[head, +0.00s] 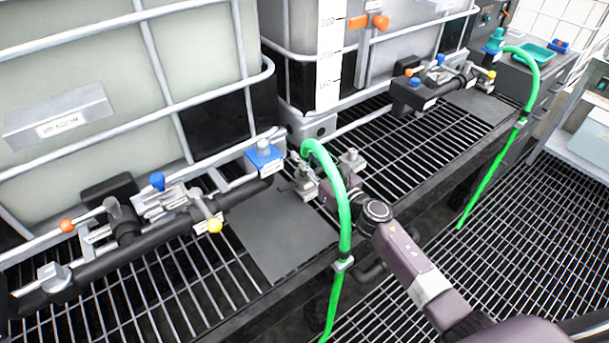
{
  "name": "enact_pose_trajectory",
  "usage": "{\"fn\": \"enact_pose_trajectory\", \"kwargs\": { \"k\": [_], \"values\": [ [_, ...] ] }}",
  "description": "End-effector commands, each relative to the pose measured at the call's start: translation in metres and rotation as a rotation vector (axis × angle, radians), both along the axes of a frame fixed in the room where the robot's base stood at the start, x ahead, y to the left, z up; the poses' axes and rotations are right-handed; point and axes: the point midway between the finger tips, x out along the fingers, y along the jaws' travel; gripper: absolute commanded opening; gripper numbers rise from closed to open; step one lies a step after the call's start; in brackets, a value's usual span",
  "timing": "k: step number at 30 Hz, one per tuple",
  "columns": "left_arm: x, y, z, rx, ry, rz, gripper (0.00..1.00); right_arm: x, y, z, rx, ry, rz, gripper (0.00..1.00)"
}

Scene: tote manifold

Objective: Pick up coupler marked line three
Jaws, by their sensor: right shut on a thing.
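My right gripper (322,187) is at the centre, above the grating shelf, with its arm coming in from the lower right. It is shut on a metal coupler (305,178) at the end of a green hose (341,200). The hose arches over the gripper and hangs down past the shelf's front edge. The coupler's marking cannot be read, and the gripper partly hides it. A black manifold pipe (140,248) with a blue end fitting (264,156) is just left of the coupler. My left gripper is not in view.
A flat grey plate (275,236) lies below the coupler. Caged totes (120,60) stand behind the pipe. Valves with orange, blue and yellow knobs stick up from it. A second manifold (440,85) and green hose (497,165) are at the right. The grated floor (500,240) is clear.

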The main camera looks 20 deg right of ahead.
Motion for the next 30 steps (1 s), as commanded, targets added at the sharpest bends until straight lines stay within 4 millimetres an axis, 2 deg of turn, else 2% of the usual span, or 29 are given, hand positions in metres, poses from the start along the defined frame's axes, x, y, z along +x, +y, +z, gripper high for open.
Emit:
{"fn": "enact_pose_trajectory", "kwargs": {
  "k": [15, 20, 26, 30],
  "values": [
    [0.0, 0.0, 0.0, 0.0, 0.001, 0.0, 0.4, 0.0, 0.0, 0.002, 0.0, -0.002, 0.0, 0.0],
    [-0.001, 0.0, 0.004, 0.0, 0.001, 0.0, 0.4, 0.001, 0.0, 0.009, -0.002, -0.003, 0.0, 0.0],
    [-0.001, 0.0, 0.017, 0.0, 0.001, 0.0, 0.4, 0.0, -0.001, 0.037, -0.005, -0.005, 0.002, 0.0],
    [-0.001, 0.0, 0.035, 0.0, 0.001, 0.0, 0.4, 0.0, -0.001, 0.072, -0.008, -0.007, 0.003, 0.0]
  ]
}}
